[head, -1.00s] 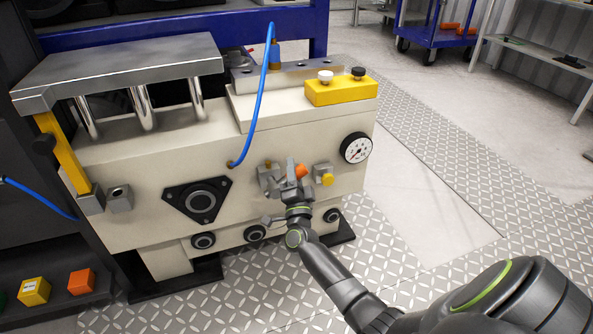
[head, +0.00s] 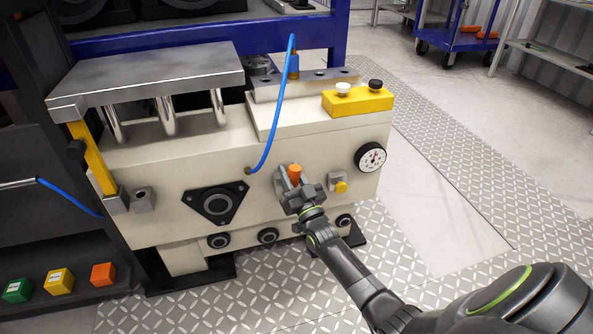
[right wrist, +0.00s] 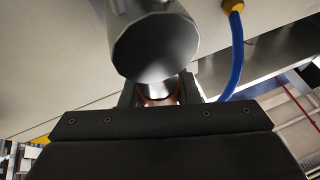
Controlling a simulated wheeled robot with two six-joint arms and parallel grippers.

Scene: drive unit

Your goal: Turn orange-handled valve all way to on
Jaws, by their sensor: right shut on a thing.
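The orange valve handle (head: 295,170) is on the front of the cream machine block, below the blue hose. Its orange end points up, and most of the rest is hidden by my right gripper (head: 292,187). My right gripper is shut on the handle. In the right wrist view a strip of the orange handle (right wrist: 158,101) shows between the fingers (right wrist: 160,94), behind a large metal cylinder (right wrist: 155,45). The pressure gauge (head: 370,158) is to the right, its needle pointing up. My left gripper is not in view.
A small yellow knob (head: 341,187) is close to the right of my gripper. A black triangular flange (head: 213,206) is to the left. Patterned floor plates (head: 420,250) lie open at the right.

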